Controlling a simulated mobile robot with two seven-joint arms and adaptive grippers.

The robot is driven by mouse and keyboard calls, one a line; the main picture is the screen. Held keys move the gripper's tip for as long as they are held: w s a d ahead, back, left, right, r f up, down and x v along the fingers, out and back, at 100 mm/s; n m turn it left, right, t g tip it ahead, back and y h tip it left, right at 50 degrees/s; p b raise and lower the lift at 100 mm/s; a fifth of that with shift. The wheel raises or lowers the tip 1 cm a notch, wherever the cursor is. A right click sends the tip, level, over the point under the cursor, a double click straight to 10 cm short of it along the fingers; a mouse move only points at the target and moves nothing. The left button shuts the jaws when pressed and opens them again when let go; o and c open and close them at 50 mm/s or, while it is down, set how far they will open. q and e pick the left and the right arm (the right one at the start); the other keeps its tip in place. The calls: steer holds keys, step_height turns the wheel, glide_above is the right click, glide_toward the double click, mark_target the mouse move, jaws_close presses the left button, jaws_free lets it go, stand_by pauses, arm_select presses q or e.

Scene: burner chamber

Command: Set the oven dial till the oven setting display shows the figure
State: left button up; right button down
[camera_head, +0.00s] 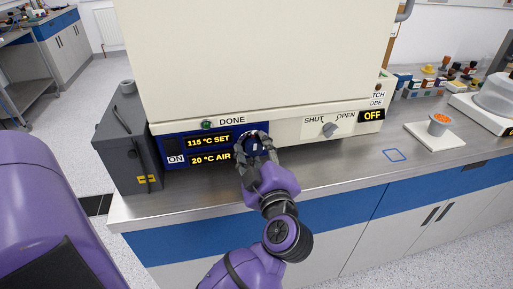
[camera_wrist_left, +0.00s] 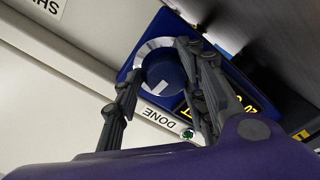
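The oven dial (camera_wrist_left: 160,76) is a round blue knob with a white mark on its face and a pale ring around it. It also shows in the head view, partly covered by my fingers. My left gripper (camera_head: 256,150) is at the dial, its dark fingers on opposite sides of the knob; in the left wrist view (camera_wrist_left: 158,66) they appear closed against its edges. The oven setting display (camera_head: 208,141) reads "115 °C SET" in yellow. The air display (camera_head: 211,159) below it reads "20 °C AIR". My right gripper is out of view.
A green lamp (camera_head: 207,125) sits beside the "DONE" label. A hatch knob (camera_head: 329,129) stands between "SHUT" and "OPEN"; the probe display (camera_head: 371,115) reads "OFF". A dark grey box (camera_head: 128,143) stands left of the panel. The bench front is clear around a blue outlined square (camera_head: 394,155).

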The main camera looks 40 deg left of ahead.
arm_select(q)
steer(key=shift+c, duration=0.4)
steer(key=shift+r, duration=0.1)
steer(key=c, duration=0.9)
steer(key=shift+r+n+p, duration=0.25)
steer(key=shift+n+p, duration=0.3)
steer(key=shift+n, duration=0.15)
steer(key=o, duration=1)
steer(key=shift+w, duration=0.1)
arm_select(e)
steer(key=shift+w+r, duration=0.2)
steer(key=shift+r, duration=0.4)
arm_select(q)
steer(key=shift+f, duration=0.15)
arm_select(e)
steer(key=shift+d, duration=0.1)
arm_select(q)
steer(key=shift+s+d+f, duration=0.1)
steer(key=shift+s+d, duration=0.05)
steer(key=shift+s, duration=0.1)
steer(key=v, duration=1.1)
steer(key=shift+s+d, duration=0.2)
